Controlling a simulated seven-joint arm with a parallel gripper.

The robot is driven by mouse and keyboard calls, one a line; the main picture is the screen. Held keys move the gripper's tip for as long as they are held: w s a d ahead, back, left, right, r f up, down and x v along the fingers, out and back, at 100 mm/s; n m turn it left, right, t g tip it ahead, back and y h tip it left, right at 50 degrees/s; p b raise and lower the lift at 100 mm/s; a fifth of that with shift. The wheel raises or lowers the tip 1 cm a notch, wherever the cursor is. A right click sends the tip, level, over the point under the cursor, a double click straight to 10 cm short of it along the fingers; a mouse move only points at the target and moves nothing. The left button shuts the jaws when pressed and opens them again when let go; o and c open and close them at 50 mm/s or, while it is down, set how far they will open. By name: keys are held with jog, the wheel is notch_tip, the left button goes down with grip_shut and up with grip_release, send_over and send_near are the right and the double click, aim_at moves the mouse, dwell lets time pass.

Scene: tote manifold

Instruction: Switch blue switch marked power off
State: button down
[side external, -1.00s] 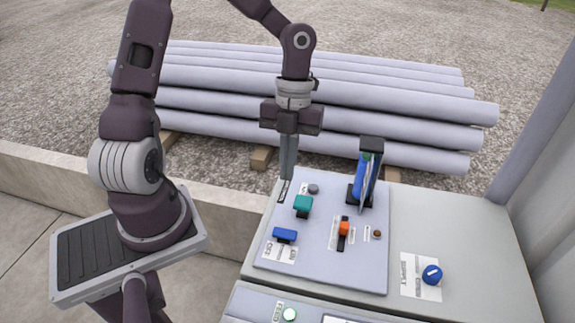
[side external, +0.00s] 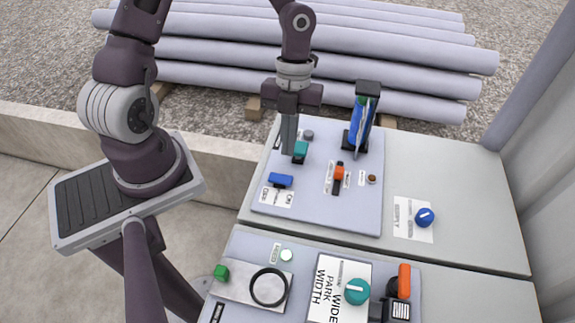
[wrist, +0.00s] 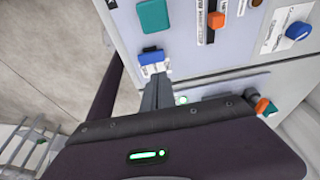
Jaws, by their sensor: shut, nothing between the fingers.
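A blue switch (side external: 281,180) sits at the near left of the upper grey panel, above a white label whose print is too small to read. A blue knob (side external: 425,217) is on a separate white label at the right.
An orange slider (side external: 339,173) and an upright blue-and-black device (side external: 361,122) stand to the right on the same panel. A nearer panel holds a green block (side external: 221,272), a black ring (side external: 269,287), a teal knob (side external: 357,291) and an orange-handled part (side external: 404,281). Grey pipes (side external: 400,90) lie behind.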

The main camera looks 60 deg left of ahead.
aim_at(280, 179)
jog(key=x, duration=0.7)
jog(key=shift+w+a+f, duration=0.2)
jog(key=shift+w+a, duration=0.15)
jog(key=shift+f, duration=0.1)
jog(key=shift+w+f, duration=0.1)
jog(key=shift+f, duration=0.05)
jog(key=shift+s+a+r, duration=0.3)
jog(key=shift+s+a, duration=0.2)
jog(key=shift+s, duration=0.1)
